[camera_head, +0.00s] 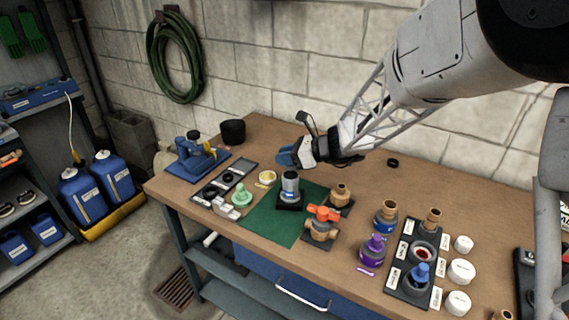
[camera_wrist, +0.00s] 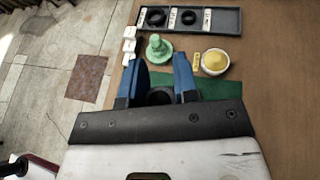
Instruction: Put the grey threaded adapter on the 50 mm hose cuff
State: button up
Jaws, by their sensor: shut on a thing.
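My gripper (camera_head: 287,156) has blue fingers and hangs over the bench, a little above the green mat. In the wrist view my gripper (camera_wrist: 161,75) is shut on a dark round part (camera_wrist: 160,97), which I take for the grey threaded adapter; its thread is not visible. In the head view the fingers mostly hide the held part. A grey cylinder with a blue band (camera_head: 290,187), which looks like the hose cuff, stands upright in a black base on the mat, below my gripper and apart from it. I cannot read a size on it.
The green mat (camera_head: 262,226) lies around the base. A valve with an orange handle (camera_head: 322,213), a brass fitting (camera_head: 341,194), a green cone-shaped part (camera_head: 241,196) and a yellow-filled dish (camera_head: 267,178) stand close by. A blue vise (camera_head: 197,152) is at the left.

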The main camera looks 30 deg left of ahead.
aim_at(284, 174)
jog(key=shift+w+a, duration=0.2)
jog(key=shift+w, duration=0.05)
jog(key=shift+w+a, duration=0.15)
jog(key=shift+a+f, duration=0.1)
jog(key=shift+f, duration=1.65)
jog(key=shift+f, duration=0.15)
jog(key=o, duration=0.9)
